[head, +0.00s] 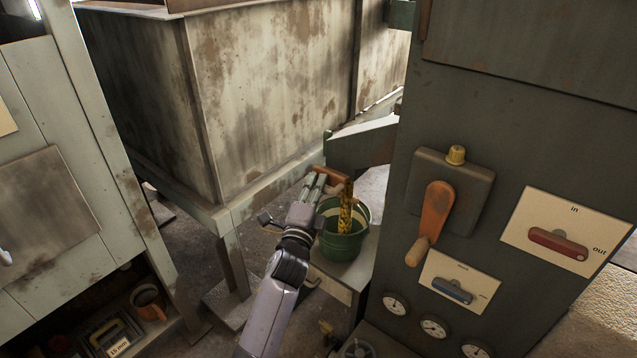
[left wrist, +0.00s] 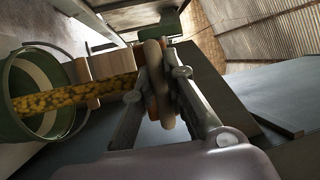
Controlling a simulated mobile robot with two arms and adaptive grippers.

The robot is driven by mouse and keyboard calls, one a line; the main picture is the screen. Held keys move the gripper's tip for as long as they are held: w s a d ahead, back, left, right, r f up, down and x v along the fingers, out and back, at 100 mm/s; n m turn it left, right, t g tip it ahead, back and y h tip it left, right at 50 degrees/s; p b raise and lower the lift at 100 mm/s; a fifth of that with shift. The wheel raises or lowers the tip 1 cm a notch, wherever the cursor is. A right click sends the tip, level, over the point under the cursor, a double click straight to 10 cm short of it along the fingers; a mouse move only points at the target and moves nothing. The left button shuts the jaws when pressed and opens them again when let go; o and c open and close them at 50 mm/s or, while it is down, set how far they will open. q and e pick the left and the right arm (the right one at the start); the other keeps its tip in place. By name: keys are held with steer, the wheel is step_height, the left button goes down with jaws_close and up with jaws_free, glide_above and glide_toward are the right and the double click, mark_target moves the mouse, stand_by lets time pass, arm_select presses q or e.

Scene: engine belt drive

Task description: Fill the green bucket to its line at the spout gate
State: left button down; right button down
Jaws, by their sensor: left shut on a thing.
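My left gripper (head: 322,182) is shut on the wooden gate handle (head: 333,173) at the mouth of the grey spout (head: 362,146). The wrist view shows the fingers (left wrist: 165,88) closed around the rounded handle (left wrist: 155,66). A stream of yellow grain (head: 346,208) runs down from the spout into the green bucket (head: 343,246). The bucket stands upright on a small stand below the spout. In the wrist view the stream (left wrist: 100,88) enters the bucket (left wrist: 14,128) past its rim. The grain level against the line cannot be made out. My right gripper is out of view.
A grey cabinet at right carries an orange crank (head: 435,212), a red lever (head: 557,243), a blue lever (head: 452,290) and several gauges. A large stained bin (head: 270,90) stands behind. A pale cabinet at left has a shelf with a mug (head: 147,302).

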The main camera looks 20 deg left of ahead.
arm_select(q)
steer(key=shift+w, duration=0.1)
steer(key=c, duration=1.6)
jaws_free()
steer(key=s+f, duration=0.2)
steer(key=s, duration=0.9)
steer(key=shift+s+d, duration=0.35)
steer(key=shift+s, duration=0.05)
steer(key=shift+f, duration=0.1)
steer(key=shift+c, duration=0.2)
